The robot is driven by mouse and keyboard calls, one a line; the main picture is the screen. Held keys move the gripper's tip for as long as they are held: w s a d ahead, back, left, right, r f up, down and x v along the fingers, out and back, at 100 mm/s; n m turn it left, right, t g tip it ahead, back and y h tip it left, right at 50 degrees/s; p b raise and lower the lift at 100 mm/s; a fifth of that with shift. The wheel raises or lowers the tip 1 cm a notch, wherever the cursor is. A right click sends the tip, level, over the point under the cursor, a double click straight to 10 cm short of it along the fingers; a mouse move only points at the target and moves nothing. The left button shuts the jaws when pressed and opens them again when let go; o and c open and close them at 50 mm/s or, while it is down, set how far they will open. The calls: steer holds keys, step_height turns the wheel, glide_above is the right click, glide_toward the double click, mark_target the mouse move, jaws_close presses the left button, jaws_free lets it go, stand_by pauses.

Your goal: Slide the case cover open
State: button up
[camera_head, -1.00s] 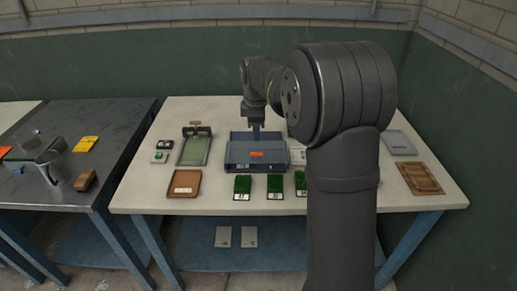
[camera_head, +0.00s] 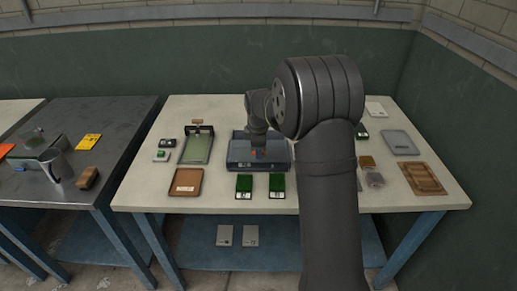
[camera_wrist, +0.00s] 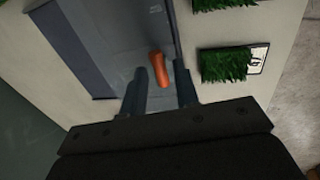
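The case (camera_head: 238,161) is a flat blue-grey box on the middle of the pale table. It also shows in the wrist view (camera_wrist: 85,40), with a grey cover. A small orange handle (camera_wrist: 159,70) stands on the cover. My gripper (camera_wrist: 160,82) is low over the case, with its two fingers apart. The handle is near the fingertips, between them as seen in the wrist view. I cannot tell whether a finger touches it. In the head view, my gripper (camera_head: 258,150) hides most of the handle.
Green turf samples (camera_head: 244,185) lie just in front of the case. A brown tray (camera_head: 186,182) and a framed green tray (camera_head: 198,146) are on the left. A grey tray (camera_head: 399,143) and a wooden tray (camera_head: 423,178) are on the right. My arm hides part of the table.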

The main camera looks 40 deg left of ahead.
jaws_close()
steer(key=w+a, duration=0.8)
steer(key=shift+w+a, duration=0.25)
steer(key=shift+a, duration=0.05)
steer(key=shift+w+a+r, duration=0.15)
steer(key=shift+w+a, duration=0.25)
steer(key=shift+w, duration=0.05)
steer(key=shift+o, duration=1.3)
jaws_free()
step_height(320, 180, up, 17)
steer(key=s+d, duration=0.2)
steer(key=shift+s+d, duration=0.2)
steer(key=shift+s, duration=0.05)
